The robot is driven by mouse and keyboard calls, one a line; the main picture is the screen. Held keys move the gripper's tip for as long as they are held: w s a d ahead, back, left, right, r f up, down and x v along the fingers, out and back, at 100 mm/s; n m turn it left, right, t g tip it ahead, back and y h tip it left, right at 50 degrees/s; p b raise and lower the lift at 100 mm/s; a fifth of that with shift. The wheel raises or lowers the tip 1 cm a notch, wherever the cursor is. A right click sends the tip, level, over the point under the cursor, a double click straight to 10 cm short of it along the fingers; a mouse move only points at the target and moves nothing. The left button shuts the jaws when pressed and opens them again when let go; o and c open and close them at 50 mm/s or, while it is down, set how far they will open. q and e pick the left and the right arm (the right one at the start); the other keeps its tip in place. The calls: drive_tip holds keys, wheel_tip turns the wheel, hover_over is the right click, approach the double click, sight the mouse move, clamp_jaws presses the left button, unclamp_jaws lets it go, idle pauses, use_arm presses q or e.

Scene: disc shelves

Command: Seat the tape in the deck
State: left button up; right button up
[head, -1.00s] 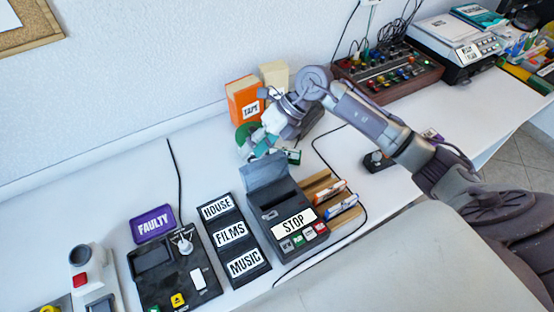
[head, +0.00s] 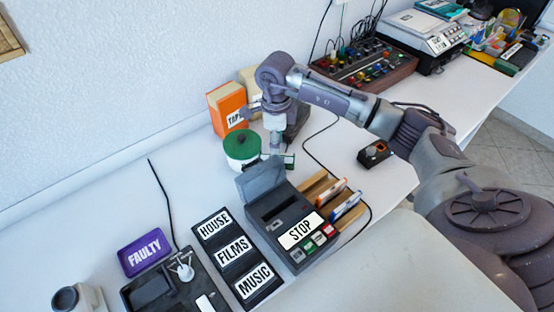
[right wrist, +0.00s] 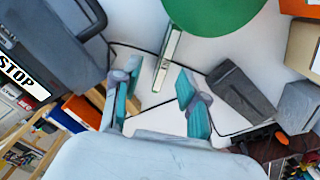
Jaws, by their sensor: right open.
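The deck (head: 285,218) is a dark player with a STOP label, buttons in front and its grey lid (head: 262,178) raised. A small tape-like case with a green edge (head: 290,161) stands behind the deck. In the right wrist view this case (right wrist: 167,60) stands on edge, pale and narrow, just beyond the fingertips. My right gripper (head: 276,146) points down above and beside the case. Its teal fingers (right wrist: 160,98) are apart with nothing between them. Two cased tapes, orange-edged and blue-edged (head: 345,205), lie in the wooden rack right of the deck. My left gripper is out of view.
A white pot with a green lid (head: 240,144) stands close left of my right gripper. An orange TAPE box (head: 227,107) is behind it. A HOUSE, FILMS, MUSIC tray (head: 237,258) and purple FAULTY tray (head: 144,252) lie left. A black cable curves right of the gripper.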

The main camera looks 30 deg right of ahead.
drive_tip(key=f, duration=0.3)
drive_tip(key=f+p, duration=0.1)
drive_tip(key=f, duration=0.1)
drive_tip(key=shift+w+d+f, duration=0.2)
drive_tip(key=shift+d+f, duration=0.15)
drive_tip(key=shift+c, duration=0.4)
clamp_jaws()
